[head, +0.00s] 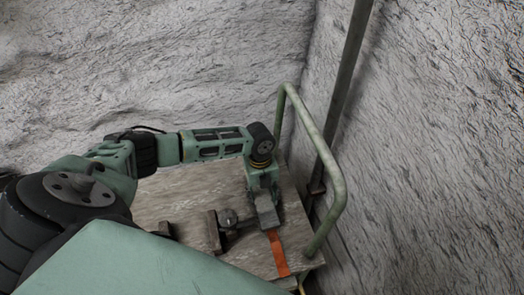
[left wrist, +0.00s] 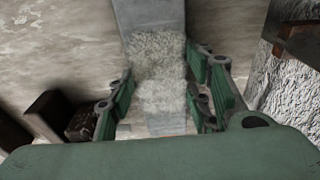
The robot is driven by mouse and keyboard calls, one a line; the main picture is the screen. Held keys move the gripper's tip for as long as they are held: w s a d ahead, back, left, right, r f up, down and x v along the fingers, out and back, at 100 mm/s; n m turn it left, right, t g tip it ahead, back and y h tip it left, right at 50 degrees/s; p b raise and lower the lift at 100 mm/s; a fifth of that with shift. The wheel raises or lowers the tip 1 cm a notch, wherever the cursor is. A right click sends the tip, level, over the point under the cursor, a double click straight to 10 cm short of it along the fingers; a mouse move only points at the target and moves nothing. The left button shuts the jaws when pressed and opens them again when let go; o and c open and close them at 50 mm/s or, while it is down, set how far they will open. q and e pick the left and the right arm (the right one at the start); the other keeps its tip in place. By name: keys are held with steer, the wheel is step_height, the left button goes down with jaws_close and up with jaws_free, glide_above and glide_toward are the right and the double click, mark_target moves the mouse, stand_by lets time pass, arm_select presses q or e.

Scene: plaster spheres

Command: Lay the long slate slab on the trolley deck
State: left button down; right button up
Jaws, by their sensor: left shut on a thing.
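The long slate slab (left wrist: 150,15) is a grey bar with a rough, pale shaggy band around its middle in the left wrist view. My left gripper (left wrist: 162,82) has fingers on both sides of this band and is shut on the slab. In the head view my left gripper (head: 263,188) points down over the trolley deck (head: 178,195), a worn, grey-brown board. The slab's grey end (head: 266,211) shows below it there. I cannot tell whether the slab touches the deck. My right gripper is in neither view.
A green tubular rail (head: 333,165) rises at the deck's right end, close to my left gripper. Dark brown blocks (head: 213,231) stand on the deck left of the slab. An orange strip (head: 278,254) lies near the front edge. Rough grey walls (head: 150,60) stand behind and right.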

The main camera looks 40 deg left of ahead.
arm_select(q)
steer(key=shift+w+f+b, duration=0.1)
steer(key=shift+f+b, duration=0.3)
steer(key=shift+f, duration=0.15)
steer(key=c, duration=0.9)
jaws_free()
steer(key=shift+c, duration=0.2)
steer(key=shift+o, duration=0.6)
steer(key=shift+f, duration=0.1)
steer(key=shift+r, duration=0.3)
steer(key=shift+r+p, duration=1.8)
steer(key=shift+p, duration=0.15)
